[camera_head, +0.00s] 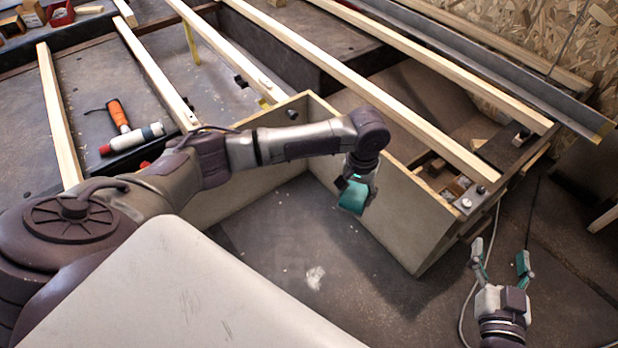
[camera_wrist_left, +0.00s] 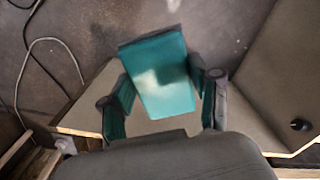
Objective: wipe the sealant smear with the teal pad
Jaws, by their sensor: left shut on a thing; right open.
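The teal pad (camera_head: 353,196) is held in my left gripper (camera_head: 358,182), above the dark floor beside the inner face of the right-hand panel. In the left wrist view the pad (camera_wrist_left: 170,95) sits between the two fingers of my left gripper (camera_wrist_left: 165,98), with a pale patch on its face that could be light or residue. A small whitish smear (camera_head: 315,277) lies on the dark floor, below and left of the pad in the head view and apart from it. My right gripper (camera_head: 502,262) is open and empty at the lower right.
Pale panels (camera_head: 400,205) form a corner around the floor patch. Wooden beams (camera_head: 350,90) cross behind. A cable (camera_head: 466,305) runs beside my right gripper. An orange-handled tool (camera_head: 119,115) and a white tube (camera_head: 135,138) lie at the left. The floor around the smear is clear.

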